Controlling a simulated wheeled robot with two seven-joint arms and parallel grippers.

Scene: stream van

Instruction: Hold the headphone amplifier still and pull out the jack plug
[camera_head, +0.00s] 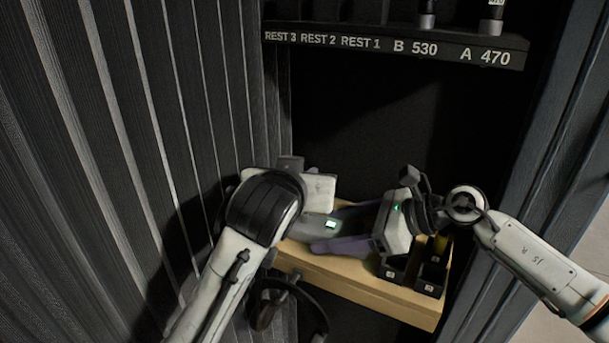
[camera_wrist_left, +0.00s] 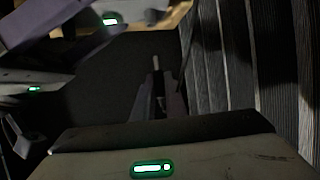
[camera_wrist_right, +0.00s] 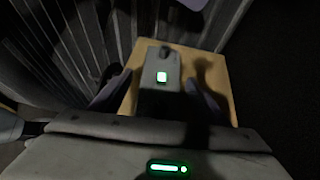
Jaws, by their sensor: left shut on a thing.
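The headphone amplifier, a small grey box with a lit screen (camera_head: 330,223), sits on the wooden shelf (camera_head: 385,290). It also shows in the right wrist view (camera_wrist_right: 160,98). My right gripper (camera_head: 342,230) reaches in from the right, its two purple-grey fingers apart on either side of the amplifier. My left gripper (camera_wrist_left: 168,75) has its fingers close together, shut on a thin dark piece that looks like the jack plug (camera_wrist_left: 156,64). In the left wrist view this is to the right of the amplifier's screen (camera_wrist_left: 110,21). In the head view the left fingers are hidden behind the arm.
Black holders (camera_head: 431,278) stand at the right end of the shelf, beside my right gripper. A labelled upper shelf (camera_head: 390,43) runs across the top. A ribbed dark wall (camera_head: 150,100) is close on the left. Black headphones (camera_head: 290,305) seem to hang below the shelf's left end.

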